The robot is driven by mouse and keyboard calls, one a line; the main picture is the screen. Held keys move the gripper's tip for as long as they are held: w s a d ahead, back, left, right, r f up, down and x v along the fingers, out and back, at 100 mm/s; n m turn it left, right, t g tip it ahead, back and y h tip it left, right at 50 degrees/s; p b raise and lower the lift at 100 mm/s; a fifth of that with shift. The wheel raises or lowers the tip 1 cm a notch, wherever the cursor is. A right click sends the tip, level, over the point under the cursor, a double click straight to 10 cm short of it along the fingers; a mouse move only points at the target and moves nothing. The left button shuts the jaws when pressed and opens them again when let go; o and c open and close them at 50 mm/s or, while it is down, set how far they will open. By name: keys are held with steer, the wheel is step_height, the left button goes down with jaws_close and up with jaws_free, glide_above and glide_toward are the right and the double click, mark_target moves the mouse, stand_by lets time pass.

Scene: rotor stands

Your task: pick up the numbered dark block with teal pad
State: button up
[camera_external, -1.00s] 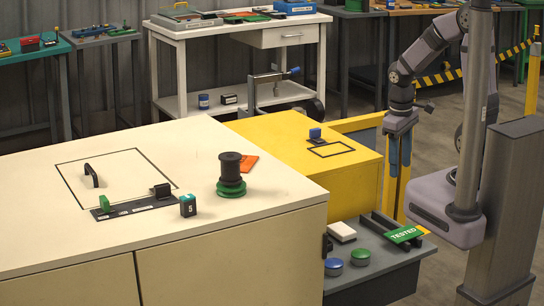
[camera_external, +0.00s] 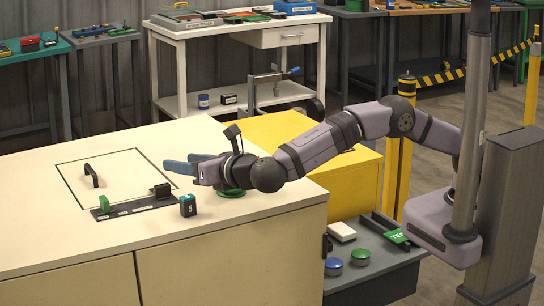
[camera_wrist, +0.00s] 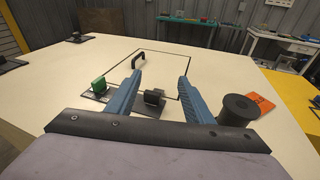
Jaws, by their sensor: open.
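The numbered dark block (camera_external: 187,206) stands upright on the cream bench top, with a teal pad on top and a white 5 on its face. It is beside the right end of the dark strip. My gripper (camera_external: 180,163) is open and empty, reaching left above the bench, higher in the picture than the block and apart from it. In the wrist view my two blue fingers (camera_wrist: 160,77) are spread. I cannot make out the numbered block there; the left finger or gripper body may hide it.
The dark strip (camera_external: 135,208) carries a green block (camera_external: 104,204) and a black block (camera_external: 161,190). A black handle (camera_external: 91,175) rises from the outlined panel.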

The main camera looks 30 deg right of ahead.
mark_target(191, 202)
steer(key=s+f+t+h+b, duration=0.1)
steer(key=s+f+t+b, duration=0.15)
steer(key=s+f, duration=0.7)
steer(key=shift+g, duration=0.45)
steer(key=shift+w+a+r+p, duration=0.3)
steer(key=shift+w+p, duration=0.1)
steer(key=shift+w, duration=0.65)
steer(key=shift+w+a+r+p, duration=0.25)
steer(key=shift+w+r+p, duration=0.1)
steer(key=shift+w, duration=0.7)
steer(key=shift+w+a+r+p, duration=0.25)
steer(key=shift+w+p, duration=0.15)
steer(key=shift+w, duration=0.65)
steer(key=c, duration=1.1)
